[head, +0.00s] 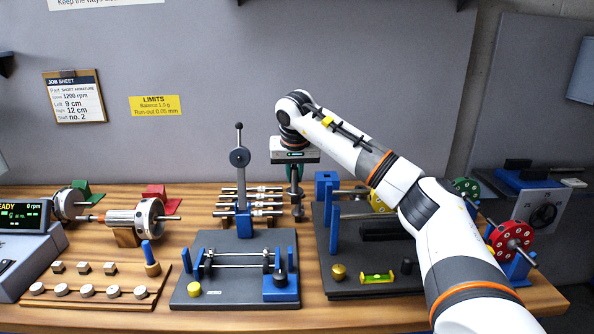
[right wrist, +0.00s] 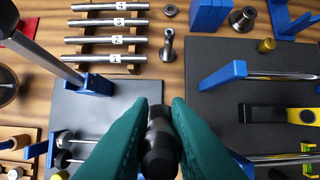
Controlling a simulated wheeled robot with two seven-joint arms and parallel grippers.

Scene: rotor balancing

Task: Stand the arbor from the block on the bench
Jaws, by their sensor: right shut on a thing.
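My right gripper (head: 294,173) is above the back of the bench, green fingers pointing down. It also shows in the right wrist view (right wrist: 157,135), shut on a dark, stepped, roughly cylindrical piece, which I take to be the arbor (right wrist: 158,155). My left gripper is not in view.
A grey plate with a blue-based lever post (head: 239,158) stands left of the gripper. A second dark plate (head: 345,288) with blue supports lies right. A small flanged metal piece (right wrist: 168,45) is on the bench. A narrow bare wood strip runs between the plates.

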